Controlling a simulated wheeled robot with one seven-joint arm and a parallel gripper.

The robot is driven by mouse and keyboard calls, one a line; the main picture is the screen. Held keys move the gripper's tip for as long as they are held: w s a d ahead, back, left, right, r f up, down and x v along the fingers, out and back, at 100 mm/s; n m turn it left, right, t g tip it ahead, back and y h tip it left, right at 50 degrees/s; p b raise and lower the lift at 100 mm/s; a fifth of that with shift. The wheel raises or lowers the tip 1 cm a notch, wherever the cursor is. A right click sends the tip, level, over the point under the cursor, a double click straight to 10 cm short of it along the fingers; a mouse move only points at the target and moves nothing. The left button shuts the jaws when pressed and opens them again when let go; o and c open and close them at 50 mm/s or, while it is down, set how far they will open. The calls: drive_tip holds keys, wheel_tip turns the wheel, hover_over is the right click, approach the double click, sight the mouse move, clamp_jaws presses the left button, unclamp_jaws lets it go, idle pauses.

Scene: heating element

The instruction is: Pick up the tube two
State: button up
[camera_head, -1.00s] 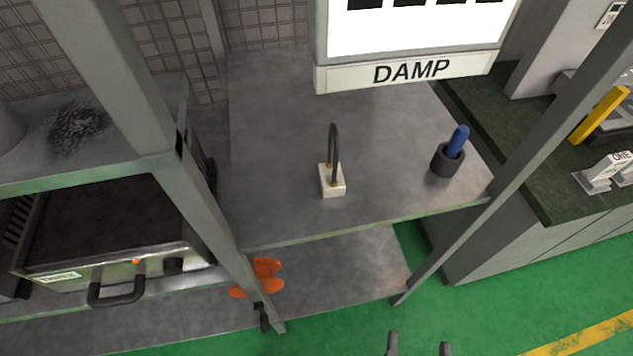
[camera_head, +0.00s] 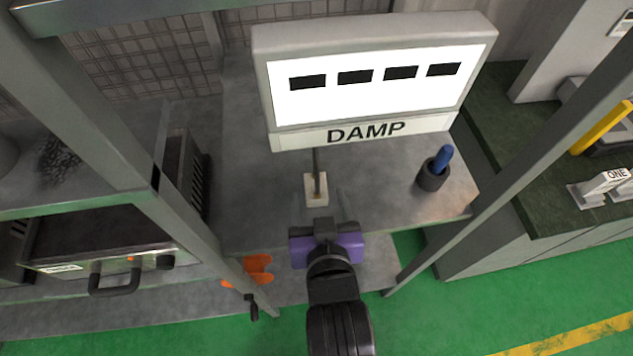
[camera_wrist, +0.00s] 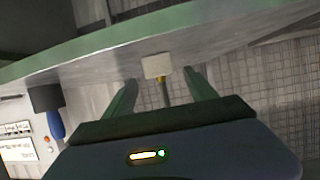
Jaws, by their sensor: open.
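A dark bent tube (camera_head: 316,160) stands upright in a small white block (camera_head: 316,192) on the grey shelf (camera_head: 240,170). I see no number on it, so I cannot confirm it is tube two. My gripper (camera_head: 322,207) is open and empty at the shelf's front, near the block. In the wrist view the tube (camera_wrist: 163,92) shows between the spread fingers (camera_wrist: 160,80), with the white block (camera_wrist: 157,66) beyond the fingertips. I cannot tell that any finger touches it.
A blue rod (camera_head: 442,158) stands in a dark cup (camera_head: 432,178) to the right. Metal posts (camera_head: 500,180) flank the shelf. A counter at right holds a stand marked ONE (camera_head: 603,183).

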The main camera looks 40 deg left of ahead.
drive_tip(key=p+x, duration=0.1)
drive_tip(key=x, duration=0.4)
drive_tip(key=shift+s, duration=0.1)
clamp_jaws()
